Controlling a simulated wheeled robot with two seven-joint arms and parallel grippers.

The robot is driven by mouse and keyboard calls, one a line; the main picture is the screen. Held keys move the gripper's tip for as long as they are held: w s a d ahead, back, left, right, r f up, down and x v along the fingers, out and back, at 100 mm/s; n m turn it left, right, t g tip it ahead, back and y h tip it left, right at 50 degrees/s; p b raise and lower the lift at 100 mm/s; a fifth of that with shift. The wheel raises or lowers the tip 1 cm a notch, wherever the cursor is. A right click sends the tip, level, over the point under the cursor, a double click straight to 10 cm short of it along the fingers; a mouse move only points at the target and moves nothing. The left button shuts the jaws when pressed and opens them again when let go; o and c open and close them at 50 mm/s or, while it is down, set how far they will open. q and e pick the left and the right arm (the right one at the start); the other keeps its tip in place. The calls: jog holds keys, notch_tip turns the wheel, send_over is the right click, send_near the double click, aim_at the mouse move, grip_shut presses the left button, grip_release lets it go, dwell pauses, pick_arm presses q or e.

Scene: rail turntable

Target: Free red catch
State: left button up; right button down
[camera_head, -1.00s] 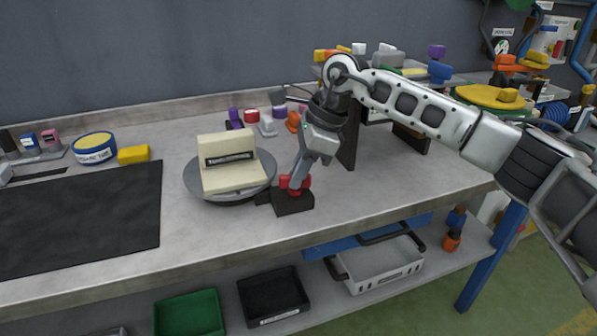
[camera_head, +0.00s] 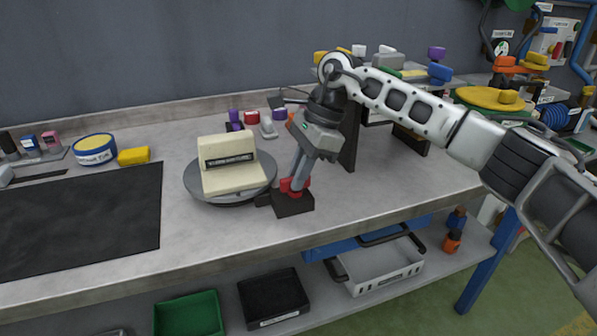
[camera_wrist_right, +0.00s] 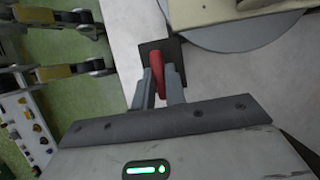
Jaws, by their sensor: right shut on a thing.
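The red catch (camera_head: 286,187) stands on a small black block (camera_head: 293,206) at the right side of a round grey turntable (camera_head: 196,189). My right gripper (camera_head: 297,182) reaches down from above and is shut on the red catch. In the right wrist view the red catch (camera_wrist_right: 157,75) lies between the two grey fingers (camera_wrist_right: 160,88), above the dark block (camera_wrist_right: 172,53). A cream block with a dark label (camera_head: 230,162) sits on the turntable. My left gripper is not in view.
A black mat (camera_head: 80,218) covers the bench on the left, with a yellow block (camera_head: 133,156) and a tape roll (camera_head: 95,149) behind it. A dark upright panel (camera_head: 349,135) stands behind my right gripper. Bins, including a green one (camera_head: 188,315), sit on the lower shelf.

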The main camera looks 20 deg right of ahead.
jog(key=c, duration=1.4)
grip_release()
jog(key=shift+c, duration=0.2)
jog(key=v, duration=1.6)
jog(key=shift+a, duration=0.15)
